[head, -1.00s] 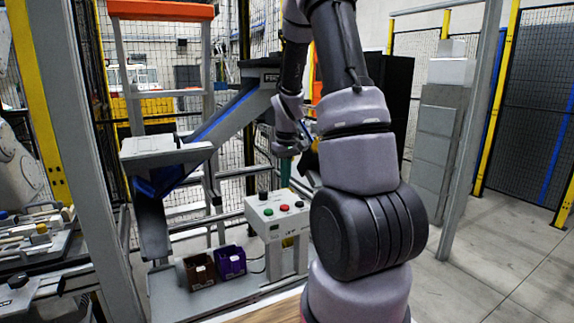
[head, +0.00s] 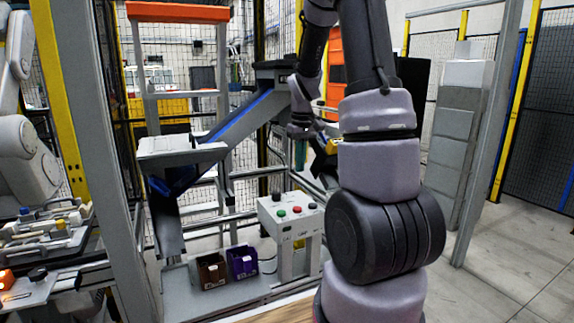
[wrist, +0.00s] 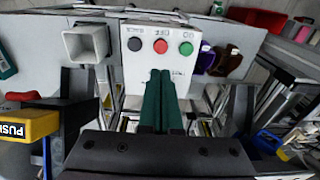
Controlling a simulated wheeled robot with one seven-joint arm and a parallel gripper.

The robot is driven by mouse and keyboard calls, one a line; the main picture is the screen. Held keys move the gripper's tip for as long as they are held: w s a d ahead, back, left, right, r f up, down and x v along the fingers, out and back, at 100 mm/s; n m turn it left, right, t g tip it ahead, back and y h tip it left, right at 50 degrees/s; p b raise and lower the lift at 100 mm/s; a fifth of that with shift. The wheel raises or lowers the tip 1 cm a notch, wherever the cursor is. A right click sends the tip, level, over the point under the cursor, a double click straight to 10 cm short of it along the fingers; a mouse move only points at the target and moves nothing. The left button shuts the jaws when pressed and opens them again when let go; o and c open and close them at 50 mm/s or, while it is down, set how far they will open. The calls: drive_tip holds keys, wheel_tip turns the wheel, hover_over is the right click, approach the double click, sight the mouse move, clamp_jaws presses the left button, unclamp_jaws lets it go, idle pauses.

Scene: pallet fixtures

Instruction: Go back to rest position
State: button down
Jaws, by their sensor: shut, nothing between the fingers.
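My gripper (wrist: 161,100) shows in the wrist view with its two green fingers pressed together and nothing between them. In the head view my gripper (head: 300,155) hangs fingers down, above and behind the button box (head: 291,215). In the wrist view the button box (wrist: 160,55) with black, red and green buttons lies beyond the fingertips. I cannot tell the exact gap, but no contact shows.
A brown bin (head: 211,271) and a purple bin (head: 242,261) stand on the low shelf left of the button box. A grey inclined chute (head: 215,135) rises on the left. A yellow part marked PUSH (wrist: 25,125) shows in the wrist view. A metal post (head: 95,150) stands at left.

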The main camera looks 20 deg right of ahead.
drive_tip(key=s+a+r+m+t+y, duration=0.1)
drive_tip(key=s+a+r+m+t, duration=0.1)
drive_tip(key=s+a+r, duration=0.4)
drive_tip(key=s+a+r+m+t+y, duration=0.1)
drive_tip(key=s+a+r+t, duration=0.3)
drive_tip(key=s+r, duration=0.9)
drive_tip(key=s+a+m, duration=0.1)
drive_tip(key=a, duration=0.2)
drive_tip(key=shift+a+m, duration=0.25)
drive_tip(key=shift+m, duration=0.05)
